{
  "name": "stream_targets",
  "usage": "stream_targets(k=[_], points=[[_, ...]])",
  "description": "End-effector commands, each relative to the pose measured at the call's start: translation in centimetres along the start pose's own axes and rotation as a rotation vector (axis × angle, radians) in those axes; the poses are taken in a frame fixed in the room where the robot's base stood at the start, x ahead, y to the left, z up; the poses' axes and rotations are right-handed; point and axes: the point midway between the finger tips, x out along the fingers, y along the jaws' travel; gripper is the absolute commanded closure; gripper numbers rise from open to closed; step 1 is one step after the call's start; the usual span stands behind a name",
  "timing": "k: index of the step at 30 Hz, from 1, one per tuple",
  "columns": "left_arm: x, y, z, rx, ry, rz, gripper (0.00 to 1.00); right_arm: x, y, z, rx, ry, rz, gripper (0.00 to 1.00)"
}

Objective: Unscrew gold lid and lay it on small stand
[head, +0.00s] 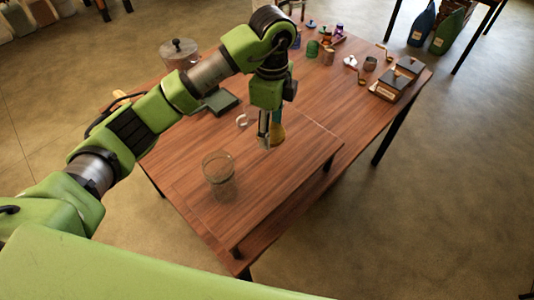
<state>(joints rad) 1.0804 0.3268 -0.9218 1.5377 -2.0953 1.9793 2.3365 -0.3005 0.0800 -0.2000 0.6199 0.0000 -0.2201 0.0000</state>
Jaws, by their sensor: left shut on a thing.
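My left gripper (267,138) points straight down above the near part of the wooden table. It is shut on a gold thing at its fingertips, which looks like the gold lid (278,133); the fingers partly hide it. A clear glass jar (218,178) stands upright on the table, left of and nearer than the gripper, with no lid seen on it. I cannot tell which thing is the small stand. My right gripper is out of view.
The wooden table (285,170) is clear around the jar. A dark flat block (222,101) and a lidded pot (179,52) stand behind my left arm. A small white ring-like thing (242,120) lies near the gripper. Dark-topped boxes (392,82) and several small containers stand farther back.

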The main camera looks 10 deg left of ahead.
Motion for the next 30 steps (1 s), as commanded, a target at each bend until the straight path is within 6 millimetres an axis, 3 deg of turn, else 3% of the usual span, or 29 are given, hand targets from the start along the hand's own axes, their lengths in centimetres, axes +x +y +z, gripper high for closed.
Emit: stream_targets(k=[6, 18, 29, 30], points=[[3.5, 0.1, 0.0, -0.001, -0.001, 0.004, 0.76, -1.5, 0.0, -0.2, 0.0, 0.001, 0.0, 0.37], [7.7, 0.1, 0.0, 0.001, 0.0, 0.002, 0.76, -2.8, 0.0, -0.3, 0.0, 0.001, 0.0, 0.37], [8.5, 0.0, 0.0, 0.002, 0.0, 0.0, 0.76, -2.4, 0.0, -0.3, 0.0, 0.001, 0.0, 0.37], [8.4, 0.0, 0.0, 0.002, 0.0, 0.0, 0.45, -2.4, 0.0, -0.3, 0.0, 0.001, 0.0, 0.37]])
